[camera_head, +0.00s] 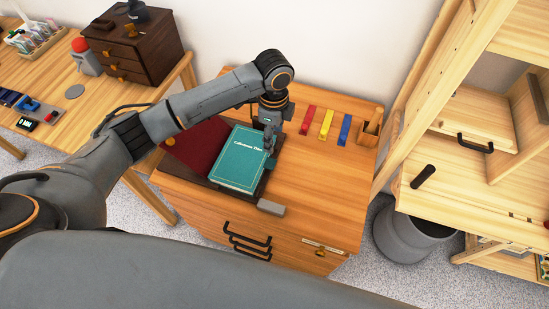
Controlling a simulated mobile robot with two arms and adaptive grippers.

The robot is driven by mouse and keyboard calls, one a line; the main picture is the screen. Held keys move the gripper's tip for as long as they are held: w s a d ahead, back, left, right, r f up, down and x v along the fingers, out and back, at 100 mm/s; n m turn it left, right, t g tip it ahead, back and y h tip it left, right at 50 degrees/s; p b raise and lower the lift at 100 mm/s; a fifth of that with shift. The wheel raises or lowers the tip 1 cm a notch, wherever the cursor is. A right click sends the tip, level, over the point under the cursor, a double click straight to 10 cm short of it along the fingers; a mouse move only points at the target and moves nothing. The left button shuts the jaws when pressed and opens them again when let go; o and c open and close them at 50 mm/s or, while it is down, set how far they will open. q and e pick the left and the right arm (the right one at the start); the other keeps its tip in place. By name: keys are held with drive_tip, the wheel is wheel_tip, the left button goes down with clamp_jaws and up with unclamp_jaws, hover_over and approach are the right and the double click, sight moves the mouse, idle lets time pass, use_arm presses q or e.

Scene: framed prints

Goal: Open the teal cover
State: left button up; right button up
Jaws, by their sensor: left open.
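A teal book (238,160) with pale lettering on its cover lies closed on a dark mat on the wooden cabinet top, in the head view. A dark red cover or folder (199,142) lies beside it on the left, partly hidden by my arm. My left gripper (269,148) points down at the right edge of the teal book, near its upper right corner. Its fingers are open; whether they touch the cover I cannot tell. My right gripper is not in view.
Red, yellow and blue strips (326,123) and a small wooden holder (370,130) sit at the cabinet's back right. A grey block (271,207) lies near the front edge. The cabinet top's right side (325,190) is clear. A grey bin (405,235) stands right, beside a wooden shelf.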

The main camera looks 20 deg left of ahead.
sight(274, 165)
use_arm(q)
wheel_tip(274, 165, down, 13)
drive_tip(key=shift+p, duration=0.6)
drive_tip(key=shift+c, duration=0.3)
drive_tip(key=shift+r, duration=0.1)
clamp_jaws()
